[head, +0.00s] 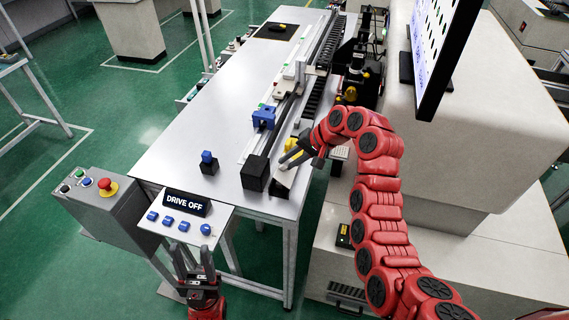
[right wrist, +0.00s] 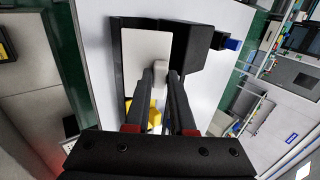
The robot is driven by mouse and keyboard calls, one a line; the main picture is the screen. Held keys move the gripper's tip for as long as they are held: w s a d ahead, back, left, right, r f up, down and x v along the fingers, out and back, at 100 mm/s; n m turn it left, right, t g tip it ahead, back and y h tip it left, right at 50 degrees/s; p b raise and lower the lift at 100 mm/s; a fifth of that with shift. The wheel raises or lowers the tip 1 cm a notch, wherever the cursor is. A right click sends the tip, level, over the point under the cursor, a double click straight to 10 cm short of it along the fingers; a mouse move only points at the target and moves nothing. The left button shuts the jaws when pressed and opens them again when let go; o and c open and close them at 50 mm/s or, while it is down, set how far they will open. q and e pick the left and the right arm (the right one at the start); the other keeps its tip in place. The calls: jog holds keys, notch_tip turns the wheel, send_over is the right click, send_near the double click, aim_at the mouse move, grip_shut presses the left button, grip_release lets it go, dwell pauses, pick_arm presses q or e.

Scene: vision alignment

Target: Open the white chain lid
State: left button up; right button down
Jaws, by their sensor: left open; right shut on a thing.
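The white chain lid (head: 283,179) is a pale plate at the near right corner of the long table, beside a black block. In the right wrist view the lid (right wrist: 143,50) lies against a dark frame, with a small pale handle (right wrist: 160,68) on it. My right gripper (head: 287,161) is shut on this handle; its fingers (right wrist: 160,86) stand on both sides of it. How far the lid is tilted I cannot tell. My left gripper (head: 193,262) is open and empty, low in front of the button panel.
The long table (head: 215,120) carries a rail with a blue block (head: 263,117), a black block (head: 255,173) and a blue-topped knob (head: 207,161). A "DRIVE OFF" panel (head: 187,203) is at its near end. A large beige cabinet (head: 460,130) with a monitor stands right.

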jog(key=y, duration=0.1)
jog(key=d+y+b, duration=0.1)
jog(key=d, duration=0.1)
jog(key=shift+s+f+t+y+b, duration=0.25)
jog(key=shift+s+t+y+b, duration=0.05)
jog(key=shift+t+y+b, duration=0.1)
jog(key=shift+s+d+f+t+y+b, duration=0.3)
jog(key=shift+d+t+y+b, duration=0.3)
jog(key=shift+y+b, duration=1.3)
jog(key=shift+s+d+f+t+y+b, duration=0.25)
jog(key=shift+d+y+b, duration=0.7)
jog(key=shift+b, duration=1.75)
jog(key=shift+s+d+f+t+y+b, duration=0.25)
jog(key=shift+d+t+y+b, duration=0.35)
jog(key=shift+y+b, duration=1.4)
jog(key=shift+w+a+h+b, duration=0.1)
jog(key=shift+h+b, duration=0.2)
jog(key=shift+h, duration=0.05)
jog(key=c, duration=1)
grip_release()
jog(key=shift+c, duration=0.2)
